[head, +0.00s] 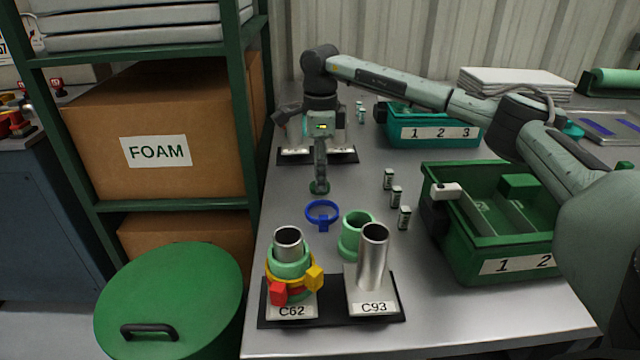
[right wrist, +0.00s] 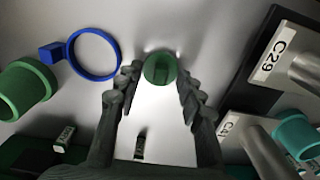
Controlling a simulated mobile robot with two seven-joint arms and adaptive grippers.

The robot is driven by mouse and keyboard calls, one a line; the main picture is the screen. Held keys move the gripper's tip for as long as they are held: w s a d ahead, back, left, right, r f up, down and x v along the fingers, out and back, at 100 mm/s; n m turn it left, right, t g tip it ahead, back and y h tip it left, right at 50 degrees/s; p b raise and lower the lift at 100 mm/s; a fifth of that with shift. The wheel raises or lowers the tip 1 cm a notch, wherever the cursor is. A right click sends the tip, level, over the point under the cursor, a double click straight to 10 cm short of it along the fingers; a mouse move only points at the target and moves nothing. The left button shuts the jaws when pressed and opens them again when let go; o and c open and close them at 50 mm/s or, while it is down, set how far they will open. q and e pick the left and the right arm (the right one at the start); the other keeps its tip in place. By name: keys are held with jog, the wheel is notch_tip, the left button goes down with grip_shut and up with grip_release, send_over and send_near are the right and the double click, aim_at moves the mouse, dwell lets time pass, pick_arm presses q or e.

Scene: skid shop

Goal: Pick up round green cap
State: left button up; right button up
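The round green cap (head: 319,188) stands on the grey bench, behind the blue ring. In the right wrist view the cap (right wrist: 160,69) shows as a green disc with a darker raised bar, between my right fingertips. My right gripper (head: 320,182) points down over the cap and hides part of it. Its fingers (right wrist: 158,78) are spread, with a narrow gap seen on either side of the cap. I cannot tell whether the fingertips are level with the cap or just above it. My left gripper is out of view.
A blue ring (head: 322,214) and a pale green collar (head: 352,243) lie in front. Posts labelled C62 (head: 288,245) and C93 (head: 374,255) stand nearer. Several small vials (head: 396,196) and a green divided bin (head: 460,262) are to the right. Labelled post plates (right wrist: 262,45) are close by.

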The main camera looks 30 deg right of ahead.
jog(key=shift+c, duration=0.3)
jog(key=c, duration=0.8)
jog(key=shift+o, duration=0.2)
